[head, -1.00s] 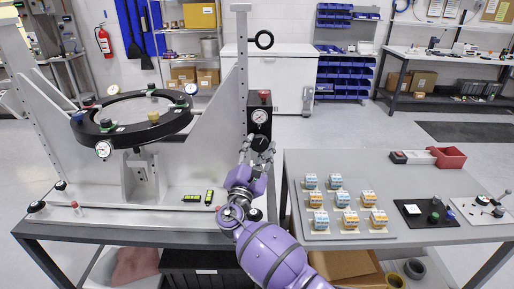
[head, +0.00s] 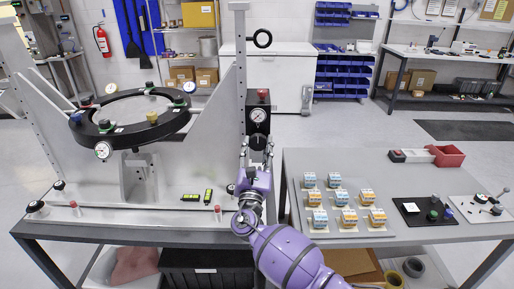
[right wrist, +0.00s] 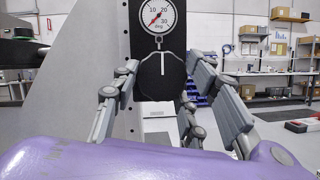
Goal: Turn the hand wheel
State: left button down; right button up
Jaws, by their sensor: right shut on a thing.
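The hand wheel (right wrist: 161,80) is a dark round knob with a pale line on its face, low on the black gauge box (head: 258,98). In the head view it is mostly hidden by my right gripper (head: 257,150), which reaches up to it from the front. In the right wrist view, the right gripper's grey fingers (right wrist: 162,92) stand on both sides of the wheel, shut on it. The round dial (right wrist: 158,16) above it is marked in degrees, with a red needle pointing to the lower left. My left gripper is not in view.
A black ring with clamps and knobs (head: 103,137) stands on the fixture at left. A slanted grey plate (head: 215,120) and upright post (head: 241,60) stand close beside the box. A bench with terminal blocks (head: 330,233) is at right.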

jog(key=shift+a+r, duration=0.2)
jog(key=shift+r, duration=0.4)
jog(key=o, duration=0.9)
jog(key=shift+o, duration=0.8)
jog(key=shift+a+f, duration=0.1)
jog(key=shift+f, duration=0.15)
jog(key=shift+f, duration=0.15)
jog(key=shift+s+f, duration=0.35)
jog(key=shift+s, duration=0.1)
jog(key=d+v, duration=0.1)
jog(key=v, duration=1)
jog(key=shift+a+r, duration=0.25)
jog(key=shift+a, duration=0.2)
jog(key=shift+s, duration=0.1)
